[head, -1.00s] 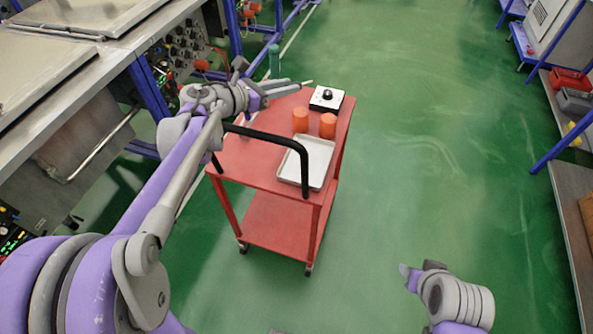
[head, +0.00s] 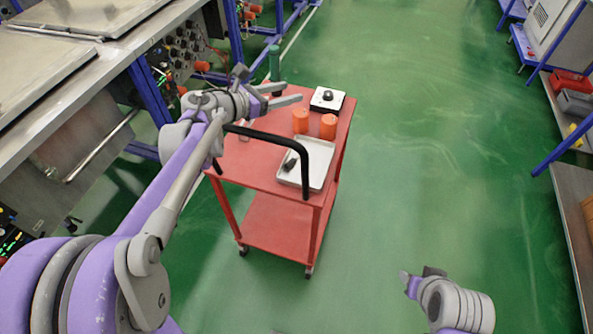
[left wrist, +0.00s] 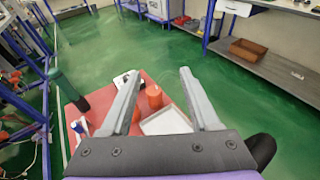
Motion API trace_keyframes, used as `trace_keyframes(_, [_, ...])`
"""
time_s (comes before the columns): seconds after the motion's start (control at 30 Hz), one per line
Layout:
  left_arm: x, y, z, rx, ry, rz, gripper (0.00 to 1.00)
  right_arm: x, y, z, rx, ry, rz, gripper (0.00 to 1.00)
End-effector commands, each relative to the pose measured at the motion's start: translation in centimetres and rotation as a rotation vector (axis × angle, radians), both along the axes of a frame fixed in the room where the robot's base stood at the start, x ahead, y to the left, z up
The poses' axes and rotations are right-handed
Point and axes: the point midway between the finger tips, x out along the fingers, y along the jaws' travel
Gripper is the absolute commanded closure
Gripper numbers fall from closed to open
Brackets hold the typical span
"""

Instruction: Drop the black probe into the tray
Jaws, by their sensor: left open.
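A small dark elongated object, which looks like the black probe (head: 290,160), shows over the left part of the shallow pale tray (head: 318,176). I cannot tell whether it rests on the tray floor. The tray sits at the near end of the red cart's top and also shows in the left wrist view (left wrist: 166,123), partly hidden by a finger. My left gripper (head: 289,93) is open and empty, beyond the tray over the cart's left side; its spread fingers show in the left wrist view (left wrist: 160,72). My right gripper (head: 407,280) is low at right, away from the cart.
A black handle (head: 308,150) arches at the cart's near end. Two orange cylinders (head: 328,127) and a white box with a black knob (head: 327,98) stand on the red cart (head: 250,160). A green cylinder (head: 274,62) stands behind my left gripper. The floor right of the cart is clear.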

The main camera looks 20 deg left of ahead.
Motion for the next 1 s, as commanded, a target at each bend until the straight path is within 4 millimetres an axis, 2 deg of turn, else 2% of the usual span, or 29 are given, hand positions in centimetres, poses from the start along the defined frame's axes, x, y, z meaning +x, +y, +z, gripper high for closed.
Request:
trace_keyframes(0.17, [-1.8, 1.3, 0.5, 0.0, 0.0, 0.004, 0.38, -0.1, 0.0, -0.3, 0.0, 0.002, 0.0, 0.52])
trace_keyframes(0.4, [-5.8, 4.0, 1.7, 0.0, 0.0, 0.006, 0.38, -0.3, 0.0, -0.8, 0.0, 0.006, 0.0, 0.52])
trace_keyframes(0.6, [-7.9, 5.5, 2.5, 0.0, 0.0, 0.003, 0.38, -0.4, 0.0, -1.0, 0.0, 0.007, 0.0, 0.52])
trace_keyframes(1.0, [-8.6, 5.8, 2.8, 0.0, 0.0, 0.0, 0.38, -0.4, 0.0, -1.0, 0.0, 0.007, 0.0, 0.52])
